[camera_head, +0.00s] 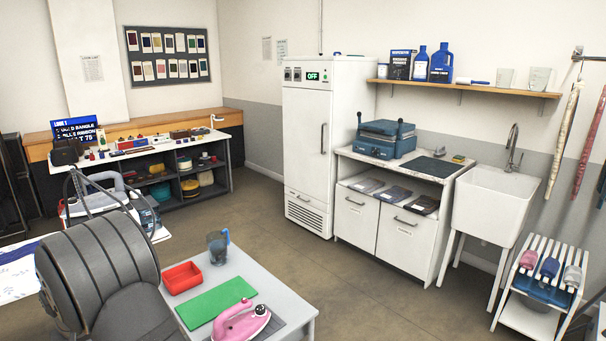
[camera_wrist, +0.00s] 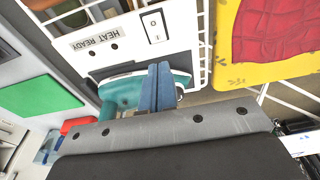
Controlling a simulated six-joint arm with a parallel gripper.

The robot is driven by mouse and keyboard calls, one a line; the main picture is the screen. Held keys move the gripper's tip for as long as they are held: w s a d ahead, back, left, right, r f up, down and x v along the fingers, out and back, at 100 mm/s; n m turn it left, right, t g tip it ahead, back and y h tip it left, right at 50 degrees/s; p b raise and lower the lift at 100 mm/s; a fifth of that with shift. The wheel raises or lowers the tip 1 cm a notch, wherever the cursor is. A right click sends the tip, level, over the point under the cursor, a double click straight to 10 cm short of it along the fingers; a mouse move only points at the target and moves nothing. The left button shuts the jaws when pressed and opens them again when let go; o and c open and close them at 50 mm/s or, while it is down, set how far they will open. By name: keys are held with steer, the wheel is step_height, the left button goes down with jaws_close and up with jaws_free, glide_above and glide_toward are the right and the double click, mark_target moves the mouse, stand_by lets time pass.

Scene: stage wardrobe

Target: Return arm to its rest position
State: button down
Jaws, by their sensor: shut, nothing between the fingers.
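My gripper (camera_wrist: 157,87) shows in the wrist view as two blue fingers side by side, shut, with nothing between them. Its grey body fills the bottom of that view. Behind the fingers is a teal iron-like thing (camera_wrist: 118,95), partly hidden by them; I cannot tell the gap between them. A white panel marked HEAT READY (camera_wrist: 110,38), with a switch, lies beyond. In the head view my large grey arm link fills the lower left, and I cannot make out the fingers there.
A grey table (camera_head: 275,290) holds a red tray (camera_head: 182,277), green mat (camera_head: 216,302), pink iron (camera_head: 240,322) and jug (camera_head: 218,247). A steam iron station (camera_head: 140,207) stands behind my arm. A yellow board with red cloth (camera_wrist: 275,32) is at upper right in the wrist view. Mid-floor (camera_head: 345,280) is clear.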

step_height(320, 180, down, 7)
steer(key=shift+r, duration=0.1)
stand_by(0.3)
steer(key=shift+r, duration=0.1)
step_height(320, 180, up, 6)
steer(key=shift+r, duration=0.1)
step_height(320, 180, down, 6)
steer(key=shift+f, duration=0.2)
steer(key=s+d+r, duration=0.1)
steer(key=r, duration=1)
steer(key=s+d+r, duration=0.2)
steer(key=r, duration=0.9)
steer(key=shift+s+d, duration=0.15)
